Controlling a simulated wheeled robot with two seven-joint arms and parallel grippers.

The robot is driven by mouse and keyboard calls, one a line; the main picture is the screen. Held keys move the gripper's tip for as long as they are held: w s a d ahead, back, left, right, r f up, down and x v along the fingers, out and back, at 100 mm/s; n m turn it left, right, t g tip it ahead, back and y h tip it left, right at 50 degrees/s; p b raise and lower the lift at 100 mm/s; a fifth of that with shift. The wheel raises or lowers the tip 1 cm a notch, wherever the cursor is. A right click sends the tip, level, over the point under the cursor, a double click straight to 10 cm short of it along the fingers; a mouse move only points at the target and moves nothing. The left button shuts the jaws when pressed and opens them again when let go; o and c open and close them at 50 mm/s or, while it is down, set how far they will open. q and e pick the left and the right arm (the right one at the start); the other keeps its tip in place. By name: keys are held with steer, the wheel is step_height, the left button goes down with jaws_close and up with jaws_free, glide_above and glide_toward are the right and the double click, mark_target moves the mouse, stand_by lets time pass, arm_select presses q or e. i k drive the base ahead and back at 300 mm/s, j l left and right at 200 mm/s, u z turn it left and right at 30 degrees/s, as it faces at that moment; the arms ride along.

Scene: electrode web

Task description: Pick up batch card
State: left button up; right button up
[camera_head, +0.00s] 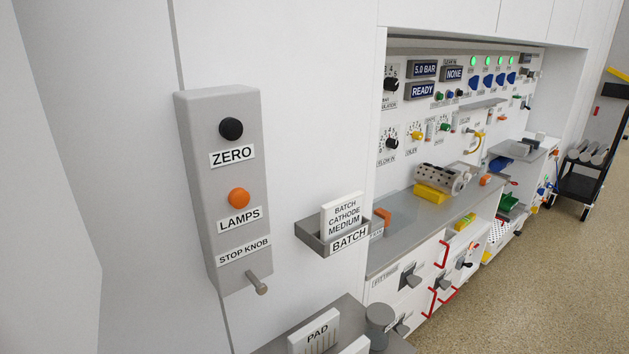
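The batch card (342,217) is a white card printed "BATCH CATHODE MEDIUM". It stands upright in a small grey holder (312,240) labelled "BATCH", fixed to the white wall panel near the middle of the view. The card's lower part is hidden by the holder's front wall. Neither of my grippers shows in the head view.
A grey control box (221,190) with a black knob, an orange button and a stop knob juts from the wall left of the holder. Below is a grey surface with a white "PAD" block (313,333). A grey counter (408,232) runs to the right. The floor (560,260) is clear.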

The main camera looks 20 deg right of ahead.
mark_target(341, 215)
steer(key=i+l+u, duration=0.4)
steer(key=l, duration=0.55)
steer(key=l+u, duration=0.4)
steer(key=l, duration=0.55)
steer(key=l+u, duration=0.4)
steer(key=l, duration=0.65)
steer(key=i+j, duration=0.1)
steer(key=j, duration=0.25)
steer(key=i+j, duration=0.1)
steer(key=j, duration=0.25)
